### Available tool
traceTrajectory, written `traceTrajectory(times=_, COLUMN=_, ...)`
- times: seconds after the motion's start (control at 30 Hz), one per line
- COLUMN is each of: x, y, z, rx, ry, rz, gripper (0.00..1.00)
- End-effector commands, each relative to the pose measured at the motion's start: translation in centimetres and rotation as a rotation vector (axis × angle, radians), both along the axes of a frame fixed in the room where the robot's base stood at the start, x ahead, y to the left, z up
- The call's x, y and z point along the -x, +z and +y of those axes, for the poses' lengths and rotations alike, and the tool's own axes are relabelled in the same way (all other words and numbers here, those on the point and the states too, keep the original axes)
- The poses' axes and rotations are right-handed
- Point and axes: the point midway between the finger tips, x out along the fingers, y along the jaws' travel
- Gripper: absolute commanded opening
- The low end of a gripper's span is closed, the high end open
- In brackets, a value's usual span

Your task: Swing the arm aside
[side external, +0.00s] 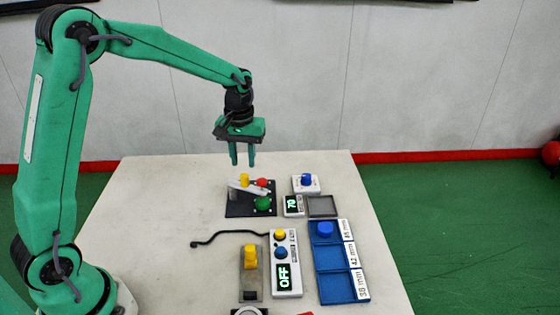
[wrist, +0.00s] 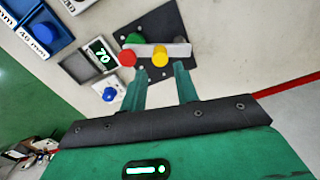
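My gripper (side external: 243,164) hangs fingers-down above the far part of the table, over or just behind a black plate (side external: 236,211). Its two green fingers are apart with nothing between them. In the wrist view the open fingertips (wrist: 160,70) point towards the plate, which carries a pale bar and red (wrist: 127,58), yellow (wrist: 159,56) and green (wrist: 134,41) knobs. The fingers look clear of the knobs, though the exact height is hard to tell. My arm reaches in from the left, over the table (side external: 150,230).
Right of the plate are a display reading 70 (side external: 293,206), a grey square pad (side external: 321,206) and a blue-knobbed white box (side external: 305,184). Nearer are a blue tray (side external: 337,289) holding a blue piece (side external: 325,229), an OFF box (side external: 286,265) and a yellow-topped device (side external: 250,257). The table's left is clear.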

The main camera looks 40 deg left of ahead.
Motion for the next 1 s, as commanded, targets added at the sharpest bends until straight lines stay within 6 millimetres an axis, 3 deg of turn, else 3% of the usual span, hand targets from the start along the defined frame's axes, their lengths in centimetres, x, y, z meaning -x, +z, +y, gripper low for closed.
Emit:
traceTrajectory(times=0.43, x=0.1, y=-5.2, z=0.0, rx=0.001, ry=0.000, rz=0.003, gripper=0.30)
traceTrajectory(times=0.9, x=0.0, y=-6.2, z=0.0, rx=0.000, ry=0.000, rz=0.000, gripper=0.30)
traceTrajectory(times=1.0, x=0.0, y=-6.2, z=0.0, rx=0.000, ry=0.000, rz=0.000, gripper=0.11)
